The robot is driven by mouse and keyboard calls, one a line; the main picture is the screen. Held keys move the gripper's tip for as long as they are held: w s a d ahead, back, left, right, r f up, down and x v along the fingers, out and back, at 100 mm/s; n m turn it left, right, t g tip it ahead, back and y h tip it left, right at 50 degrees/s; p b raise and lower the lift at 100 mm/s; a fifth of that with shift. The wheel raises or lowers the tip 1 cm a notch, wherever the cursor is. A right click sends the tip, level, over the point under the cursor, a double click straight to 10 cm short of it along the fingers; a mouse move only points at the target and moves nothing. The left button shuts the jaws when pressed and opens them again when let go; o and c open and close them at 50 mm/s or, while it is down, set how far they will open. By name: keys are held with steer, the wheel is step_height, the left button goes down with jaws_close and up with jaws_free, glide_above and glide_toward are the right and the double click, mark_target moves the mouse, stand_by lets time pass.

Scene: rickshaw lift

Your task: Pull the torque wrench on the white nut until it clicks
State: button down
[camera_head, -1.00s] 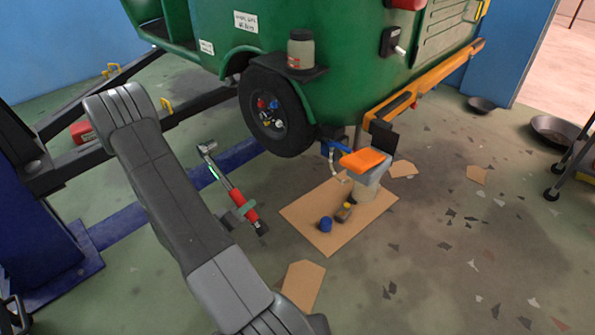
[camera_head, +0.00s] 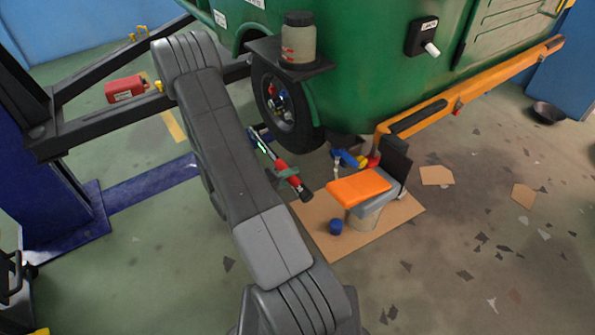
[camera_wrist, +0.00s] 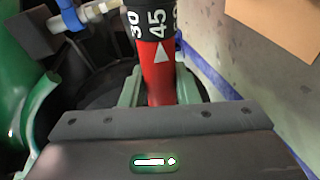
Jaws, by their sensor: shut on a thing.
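In the wrist view, the greenish fingers of my gripper (camera_wrist: 158,88) lie on both sides of the red handle (camera_wrist: 156,72), just below a black scale showing 30 and 45 and a white triangle. The wrench's head end is beside the lower left of the wheel (camera_head: 303,128). I cannot tell if it sits on a nut. Coloured nuts show on the hub, but I cannot make out the white one clearly.
A jar (camera_head: 298,42) stands on a shelf above the wheel. An orange-topped stool (camera_head: 360,187) and a blue cap (camera_head: 336,226) are on cardboard (camera_head: 385,228) right of the wrench. Black lift arms (camera_head: 110,118) and a red box (camera_head: 124,90) lie left.

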steer(key=r+b+x, duration=0.1)
steer(key=x, duration=0.5)
steer(key=shift+d+r+b, duration=0.2)
steer(key=shift+d+b, duration=0.1)
steer(key=shift+d, duration=0.35)
steer(key=shift+w+p, duration=0.1)
steer(key=shift+p, duration=0.2)
steer(key=shift+d+r+p, duration=0.1)
steer(key=shift+r+p, duration=0.45)
steer(key=shift+p, duration=0.1)
steer(key=shift+w+d+p, duration=0.45)
steer(key=shift+d+p, duration=0.3)
steer(key=shift+p, duration=0.1)
stand_by(2.9)
steer(key=shift+f, duration=0.15)
stand_by(0.5)
